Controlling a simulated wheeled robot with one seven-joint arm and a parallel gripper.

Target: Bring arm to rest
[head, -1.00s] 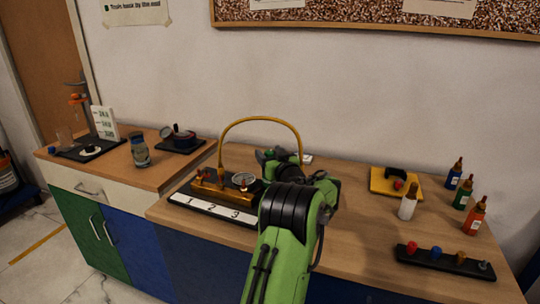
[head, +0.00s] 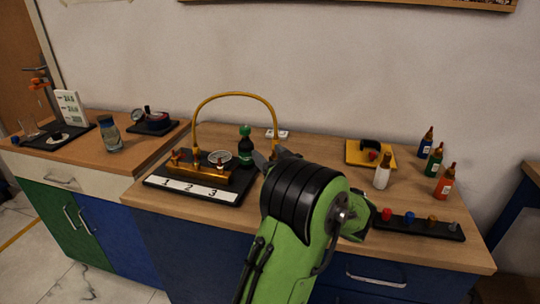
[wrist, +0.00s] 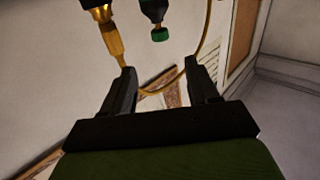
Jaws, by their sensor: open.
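My green arm reaches over the front of the worktop. My gripper (head: 268,160) shows only partly in the head view, beyond the black wrist joint. In the wrist view my gripper (wrist: 158,72) has its two dark fingers apart with nothing between them. The brass gauge rig (head: 185,172) stands on a black base with a strip marked 1, 2, 3, left of my gripper. A yellow hose (head: 235,94) arches over it.
On the right are a yellow tray (head: 353,154), a white bottle (head: 382,173), blue, green and orange bottles, and a black rack (head: 425,226) with coloured knobs. The left counter holds a jar (head: 110,135) and a gauge stand (head: 150,122). Bare worktop (head: 325,155) lies behind my arm.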

